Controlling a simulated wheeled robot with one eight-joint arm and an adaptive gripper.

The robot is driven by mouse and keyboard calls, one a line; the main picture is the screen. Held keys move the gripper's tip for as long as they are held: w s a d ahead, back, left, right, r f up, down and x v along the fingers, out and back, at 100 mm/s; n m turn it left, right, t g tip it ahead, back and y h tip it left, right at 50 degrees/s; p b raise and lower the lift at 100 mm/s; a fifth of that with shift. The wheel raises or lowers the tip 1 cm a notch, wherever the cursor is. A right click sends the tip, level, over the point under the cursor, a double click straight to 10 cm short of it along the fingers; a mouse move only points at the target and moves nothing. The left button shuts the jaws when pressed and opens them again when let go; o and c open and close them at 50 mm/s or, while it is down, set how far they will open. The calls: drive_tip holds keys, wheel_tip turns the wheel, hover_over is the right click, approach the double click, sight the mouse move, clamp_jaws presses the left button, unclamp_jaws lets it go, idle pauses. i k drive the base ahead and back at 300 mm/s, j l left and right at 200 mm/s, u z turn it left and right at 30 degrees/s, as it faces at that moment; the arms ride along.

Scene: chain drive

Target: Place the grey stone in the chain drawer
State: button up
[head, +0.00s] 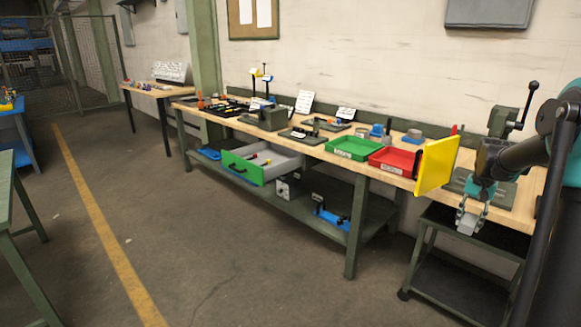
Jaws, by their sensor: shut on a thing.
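My gripper (471,215) is at the right, in front of the bench's right end, pointing down. It is shut on a small light grey block, the grey stone (467,227), held in the air above the low stand at the right. A drawer with a green front (243,167) and grey walls is pulled out under the bench, left of centre, far from my gripper. Several small coloured things lie in it. I cannot read a label on it, so I cannot tell for sure that it is the chain drawer.
The long wooden bench (388,170) carries a green tray (354,148), a red tray (395,160) and several tools. A yellow panel (437,165) stands upright just left of my gripper. A low dark stand (446,228) is below. The floor in front is clear.

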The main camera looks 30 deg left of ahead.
sight(263, 159)
drive_tip(key=i+j+u, duration=0.3)
drive_tip(key=j, duration=0.2)
drive_tip(key=i+j+u, duration=0.3)
drive_tip(key=i+j, duration=1.45)
drive_tip(key=j, duration=0.15)
